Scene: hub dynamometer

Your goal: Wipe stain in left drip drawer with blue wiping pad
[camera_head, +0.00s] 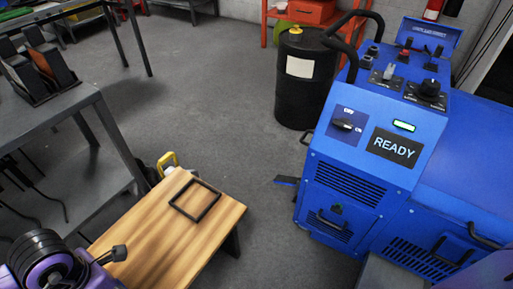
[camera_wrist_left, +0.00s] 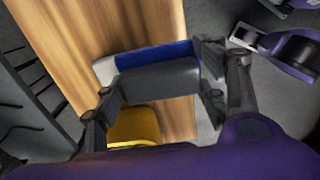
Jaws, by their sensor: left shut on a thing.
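My left gripper (camera_wrist_left: 160,78) is shut on the grey grip of the blue wiping pad (camera_wrist_left: 155,57) in the left wrist view. The pad shows a blue body with a pale end, held over the wooden table (camera_wrist_left: 62,35). In the head view my purple left arm is at the lower left, beside the table (camera_head: 150,238); the pad cannot be made out there. The blue dynamometer machine (camera_head: 345,165) stands at the right. Black handles show low on its front, but I cannot tell which part is the left drip drawer. No stain can be made out.
A black square frame (camera_head: 195,200) lies on the table. A yellow object (camera_head: 167,160) is behind it. A grey bench (camera_head: 60,120) stands at the left, and a black drum (camera_head: 303,85) stands behind the machine. Open floor (camera_head: 255,215) lies between table and machine.

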